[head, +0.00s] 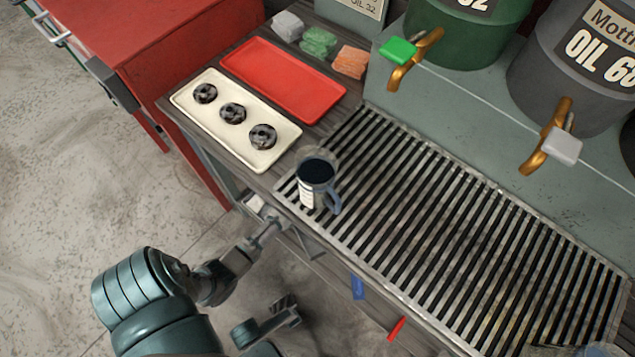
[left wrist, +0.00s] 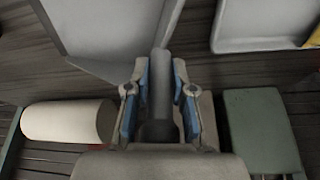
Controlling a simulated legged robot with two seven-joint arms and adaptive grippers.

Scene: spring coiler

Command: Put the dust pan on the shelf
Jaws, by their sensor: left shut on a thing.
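In the left wrist view a grey dust pan (left wrist: 120,30) lies ahead of my left gripper (left wrist: 158,78). Its handle (left wrist: 160,100) is between the blue-padded fingers, which are shut on it. Dark wooden shelf boards (left wrist: 45,75) show beneath and around the pan; contact with them cannot be told. In the head view my left gripper (head: 268,226) reaches in under the counter's front edge, and the pan is mostly hidden there. A dark gripper, apparently my right (head: 287,310), hangs low near the bottom; its fingers are unclear.
A white roll (left wrist: 65,121), a green box (left wrist: 260,130) and a white tray (left wrist: 260,25) surround the pan. Above are a mug (head: 317,175), a metal grate (head: 450,220), a cream tray (head: 205,125) and a red tray (head: 285,80). A red cabinet (head: 130,35) stands left.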

